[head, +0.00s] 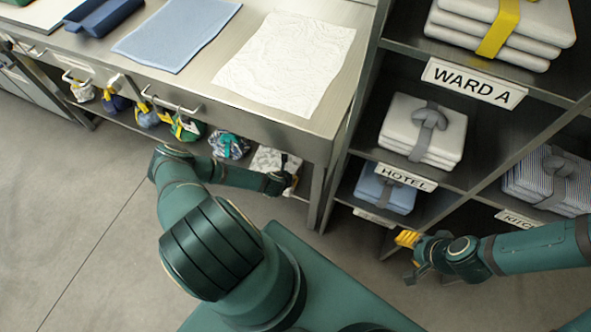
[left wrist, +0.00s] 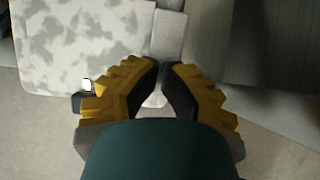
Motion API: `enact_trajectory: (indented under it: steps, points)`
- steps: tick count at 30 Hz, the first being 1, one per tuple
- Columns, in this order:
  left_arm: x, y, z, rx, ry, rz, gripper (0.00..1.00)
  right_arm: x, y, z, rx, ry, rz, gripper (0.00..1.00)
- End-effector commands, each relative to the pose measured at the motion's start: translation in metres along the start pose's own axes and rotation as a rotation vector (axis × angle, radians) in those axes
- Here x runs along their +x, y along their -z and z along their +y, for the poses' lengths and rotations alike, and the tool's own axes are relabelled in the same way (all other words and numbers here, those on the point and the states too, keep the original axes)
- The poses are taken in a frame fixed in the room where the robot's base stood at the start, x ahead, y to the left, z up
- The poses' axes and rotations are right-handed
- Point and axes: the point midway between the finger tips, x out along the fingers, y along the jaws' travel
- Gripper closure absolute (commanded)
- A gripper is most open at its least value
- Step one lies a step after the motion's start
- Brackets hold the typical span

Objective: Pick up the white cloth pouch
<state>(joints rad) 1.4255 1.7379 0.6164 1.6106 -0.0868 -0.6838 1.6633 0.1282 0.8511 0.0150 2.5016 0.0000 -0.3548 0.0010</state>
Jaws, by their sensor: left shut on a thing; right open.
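My right gripper (head: 408,258) is open and empty in front of the lower shelves.
The steel table (head: 225,88) carries a blue cloth (head: 175,32) and a white cloth (head: 285,62). A dark shelf unit with strapped linen stacks (head: 423,130) stands right. The floor at left is clear.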

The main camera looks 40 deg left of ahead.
Motion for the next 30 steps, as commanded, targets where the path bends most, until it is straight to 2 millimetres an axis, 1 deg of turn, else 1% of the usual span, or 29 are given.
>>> enact_trajectory:
  steps: [1, 6, 16, 23, 30]
  points:
    - [-0.004, 0.019, -0.002, -0.007, 0.004, 0.023, 1.00, -0.002, -0.001, -0.001, -0.001, 0.001, -0.002, 0.53]
    - [-0.009, 0.028, -0.002, -0.005, 0.002, 0.021, 1.00, -0.002, -0.001, -0.002, -0.002, 0.001, -0.003, 0.53]
    - [-0.009, 0.028, -0.001, -0.003, -0.001, 0.020, 1.00, -0.002, -0.001, -0.001, -0.001, 0.001, -0.003, 0.53]
    - [-0.022, 0.018, 0.000, -0.002, -0.001, 0.018, 1.00, -0.014, 0.001, -0.006, -0.001, 0.001, -0.002, 0.53]
    - [-0.020, 0.014, 0.001, 0.001, 0.000, 0.013, 1.00, -0.012, -0.002, -0.005, 0.000, 0.001, -0.008, 0.53]
